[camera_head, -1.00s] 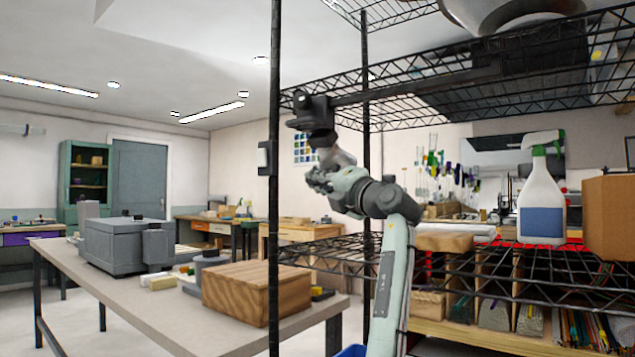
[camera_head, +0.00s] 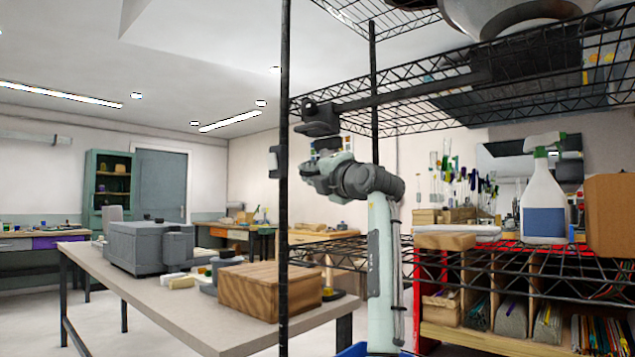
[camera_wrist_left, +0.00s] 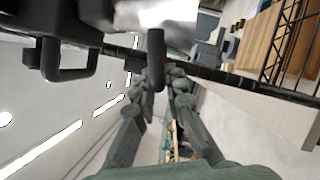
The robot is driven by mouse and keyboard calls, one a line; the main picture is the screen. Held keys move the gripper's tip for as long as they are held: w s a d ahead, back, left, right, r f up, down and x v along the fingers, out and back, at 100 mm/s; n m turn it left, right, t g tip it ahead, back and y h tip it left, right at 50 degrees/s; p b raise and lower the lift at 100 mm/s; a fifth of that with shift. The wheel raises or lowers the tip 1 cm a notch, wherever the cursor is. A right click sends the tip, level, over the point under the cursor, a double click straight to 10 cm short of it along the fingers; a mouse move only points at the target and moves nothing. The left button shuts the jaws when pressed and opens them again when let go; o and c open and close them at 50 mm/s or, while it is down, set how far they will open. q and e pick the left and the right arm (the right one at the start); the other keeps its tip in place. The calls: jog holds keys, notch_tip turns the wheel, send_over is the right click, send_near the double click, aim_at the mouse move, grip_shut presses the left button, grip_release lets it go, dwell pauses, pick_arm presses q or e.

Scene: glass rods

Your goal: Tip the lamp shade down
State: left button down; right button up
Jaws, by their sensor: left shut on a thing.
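The lamp shade (camera_head: 316,128) is a small dark head at the left end of a long dark lamp arm (camera_head: 405,94), under the upper wire shelf. My left gripper (camera_head: 322,168) is just below it, with my forearm rising from below. In the left wrist view, a dark peg-like handle (camera_wrist_left: 156,52) stands between the fingertips of my left gripper (camera_wrist_left: 162,84), which are shut on it. A dark body with a loop, probably part of the lamp, fills the upper left there. The fingers partly hide the grip. My right gripper is in neither view.
A black rack post (camera_head: 284,220) stands close left of the gripper. The upper wire shelf (camera_head: 440,115) is overhead. A spray bottle (camera_head: 543,205) and a brown box (camera_head: 611,215) stand on the lower shelf. A wooden box (camera_head: 262,290) sits on the table at left.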

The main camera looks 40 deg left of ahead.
pick_arm(q)
jog(key=shift+s+r, duration=0.5)
jog(key=shift+r, duration=0.15)
jog(key=shift+s+r, duration=0.45)
jog(key=shift+r, duration=0.2)
jog(key=shift+a, duration=0.1)
jog(key=c, duration=1.6)
grip_release()
jog(key=shift+a+f, duration=0.1)
jog(key=shift+f, duration=0.15)
jog(key=v, duration=1.2)
